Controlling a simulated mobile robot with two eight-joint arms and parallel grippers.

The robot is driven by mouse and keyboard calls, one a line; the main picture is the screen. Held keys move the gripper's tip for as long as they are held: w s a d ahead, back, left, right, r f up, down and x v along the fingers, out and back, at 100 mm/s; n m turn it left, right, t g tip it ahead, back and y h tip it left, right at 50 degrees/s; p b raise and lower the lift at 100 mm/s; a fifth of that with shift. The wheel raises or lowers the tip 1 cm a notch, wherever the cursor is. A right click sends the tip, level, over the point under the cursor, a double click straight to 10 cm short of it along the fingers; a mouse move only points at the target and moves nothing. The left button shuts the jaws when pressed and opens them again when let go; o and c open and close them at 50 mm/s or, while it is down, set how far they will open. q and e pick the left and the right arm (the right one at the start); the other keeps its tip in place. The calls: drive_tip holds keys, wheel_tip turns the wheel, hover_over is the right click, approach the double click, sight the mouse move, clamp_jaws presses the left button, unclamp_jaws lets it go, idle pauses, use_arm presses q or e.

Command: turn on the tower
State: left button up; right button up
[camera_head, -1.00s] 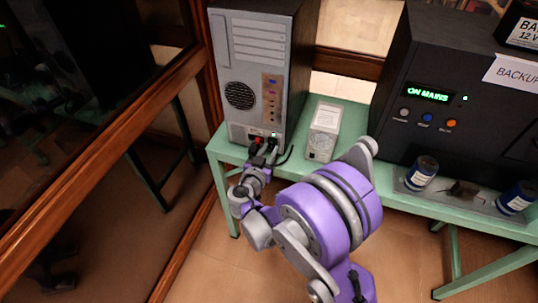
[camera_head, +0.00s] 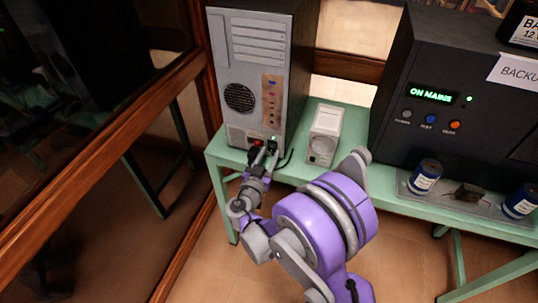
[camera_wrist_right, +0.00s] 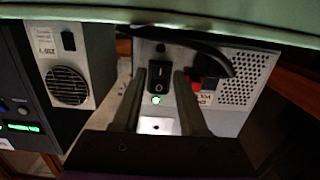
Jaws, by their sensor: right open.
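The tower (camera_head: 245,75) is a grey and black computer case on a green bench, its back panel facing me. My right gripper (camera_head: 264,152) is at the bottom of that panel. In the right wrist view, my right gripper (camera_wrist_right: 159,78) is open, its fingers on either side of a black rocker switch (camera_wrist_right: 160,80). The switch is marked with a line and a circle; whether a finger touches it I cannot tell. A green lamp (camera_wrist_right: 155,100) beside the switch is lit. A red part (camera_wrist_right: 197,87) and a black plug with cable (camera_wrist_right: 210,66) are beside it. My left gripper is not seen.
A small pale box (camera_head: 324,134) stands right of the tower on the green bench (camera_head: 300,170). A black backup unit (camera_head: 450,75) reads "ON MAINS". Blue-labelled cans (camera_head: 424,178) stand before it. A wooden-framed glass panel (camera_head: 80,170) borders the left.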

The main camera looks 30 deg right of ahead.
drive_tip(key=v, duration=1)
drive_tip(key=shift+s+a, duration=0.15)
drive_tip(key=shift+s, duration=0.1)
drive_tip(key=s+d+r+n+g+y+p, duration=0.25)
drive_tip(key=s+n+g+y+p, duration=0.3)
drive_tip(key=s, duration=0.35)
drive_tip(key=s+a+r+n+y+p, duration=0.3)
drive_tip(key=s+a+n+y, duration=0.1)
drive_tip(key=s+a+y, duration=0.3)
drive_tip(key=shift+s+a+r+y, duration=0.35)
drive_tip(key=shift+s+a, duration=0.1)
drive_tip(key=shift+n, duration=0.25)
